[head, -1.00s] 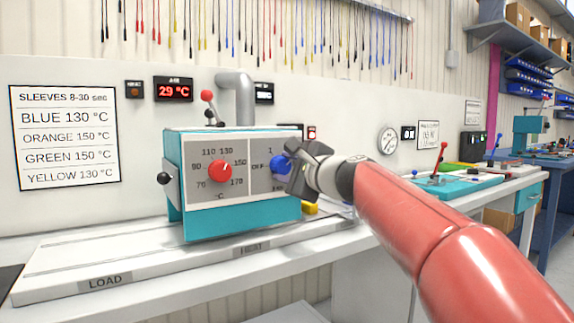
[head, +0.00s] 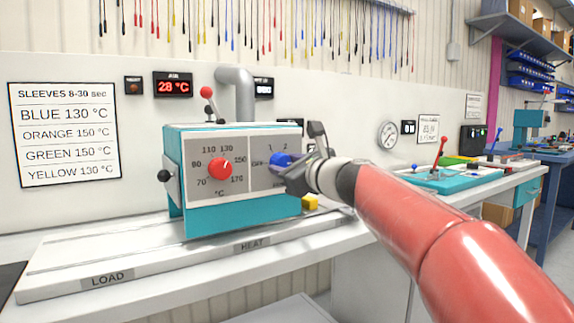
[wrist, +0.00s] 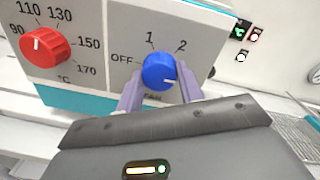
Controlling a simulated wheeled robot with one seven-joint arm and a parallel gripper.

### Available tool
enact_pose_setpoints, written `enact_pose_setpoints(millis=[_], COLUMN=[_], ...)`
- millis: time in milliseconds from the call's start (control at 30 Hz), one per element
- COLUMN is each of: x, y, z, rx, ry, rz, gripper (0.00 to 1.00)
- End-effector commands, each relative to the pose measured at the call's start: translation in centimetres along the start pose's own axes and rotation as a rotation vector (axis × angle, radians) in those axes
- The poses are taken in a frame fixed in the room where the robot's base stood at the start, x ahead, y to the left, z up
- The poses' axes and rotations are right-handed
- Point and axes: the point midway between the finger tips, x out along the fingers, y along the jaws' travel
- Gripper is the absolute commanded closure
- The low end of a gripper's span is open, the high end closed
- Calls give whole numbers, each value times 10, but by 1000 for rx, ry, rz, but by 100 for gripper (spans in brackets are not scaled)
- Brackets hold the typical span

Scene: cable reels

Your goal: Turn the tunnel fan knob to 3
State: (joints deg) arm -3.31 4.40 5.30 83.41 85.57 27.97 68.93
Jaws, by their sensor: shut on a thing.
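The blue fan knob (wrist: 157,70) sits on the grey right panel of the teal tunnel box, with labels OFF, 1 and 2 around it. Its white pointer mark is right of and below its centre, past the 2, towards my right finger. No 3 label shows; the finger covers that area. My gripper (wrist: 160,78) is shut on the knob, with one purple finger on each side. In the head view, the knob (head: 280,160) is partly hidden by my gripper (head: 290,166).
A red temperature knob (head: 220,169) is left of the blue knob on the same box. A black ball handle (head: 164,175) sticks out at the box's left. A yellow block (head: 310,203) lies near its right end.

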Motion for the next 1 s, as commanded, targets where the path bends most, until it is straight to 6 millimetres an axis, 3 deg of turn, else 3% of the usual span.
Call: enact_pose_setpoints(millis=[467,500,667,1000], x=[0,0,0,-4], y=[1,1,1,0], z=[-3,-3,-2,-2], rx=[17,17,16,15], ry=[4,4,3,1], rz=[2,2,2,0], gripper=[86,62,41,41])
